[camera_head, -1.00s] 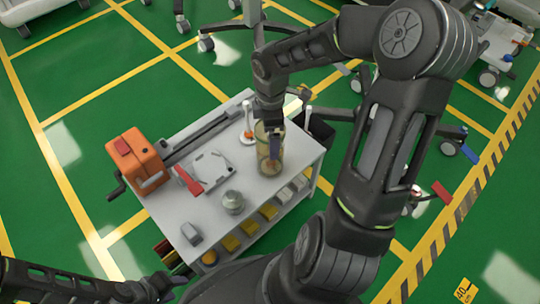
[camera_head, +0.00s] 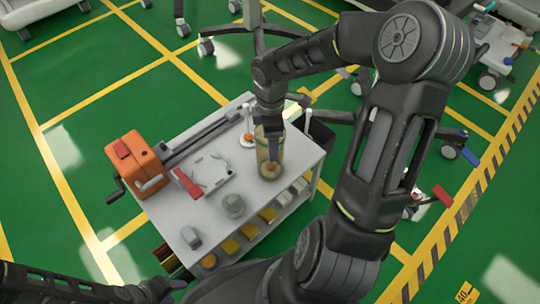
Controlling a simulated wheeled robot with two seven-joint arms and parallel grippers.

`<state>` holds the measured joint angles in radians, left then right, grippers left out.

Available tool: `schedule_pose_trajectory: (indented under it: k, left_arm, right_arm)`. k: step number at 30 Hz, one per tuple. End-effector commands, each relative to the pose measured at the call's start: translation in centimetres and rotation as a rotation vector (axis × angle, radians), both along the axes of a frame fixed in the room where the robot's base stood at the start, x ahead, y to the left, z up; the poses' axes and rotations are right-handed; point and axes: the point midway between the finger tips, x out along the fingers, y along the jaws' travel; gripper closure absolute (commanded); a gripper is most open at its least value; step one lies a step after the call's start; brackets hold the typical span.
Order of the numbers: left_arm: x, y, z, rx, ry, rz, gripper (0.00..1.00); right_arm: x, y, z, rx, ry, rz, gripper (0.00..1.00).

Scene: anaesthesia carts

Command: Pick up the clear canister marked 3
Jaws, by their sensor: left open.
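A tall clear canister (camera_head: 260,162) with a brownish tint stands upright near the right end of the cart's white top (camera_head: 215,240). I cannot read a number on it.
An orange box with a crank (camera_head: 140,163) sits at the cart's left end. A white tray with a red handle (camera_head: 208,172) lies mid-top. Yellow bins (camera_head: 249,230) line the front below.

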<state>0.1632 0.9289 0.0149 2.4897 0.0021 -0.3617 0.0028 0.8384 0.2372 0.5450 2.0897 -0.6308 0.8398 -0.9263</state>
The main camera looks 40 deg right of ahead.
Motion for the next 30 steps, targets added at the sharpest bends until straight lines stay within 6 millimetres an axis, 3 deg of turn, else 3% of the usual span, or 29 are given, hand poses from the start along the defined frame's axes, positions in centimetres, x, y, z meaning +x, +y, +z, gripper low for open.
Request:
schedule_pose_trajectory:
  k: [27, 30]
  left_arm:
    - [0.0, 0.0, 0.0, 0.0, 0.0, 0.0, 0.58]
    - [-0.01, 0.0, 0.01, 0.0, 0.0, 0.0, 0.58]
  right_arm:
    - [-0.03, 0.02, -0.02, 0.001, 0.001, 0.0, 0.99]
    - [0.01, 0.02, 0.03, 0.0, 0.0, 0.0, 1.0]
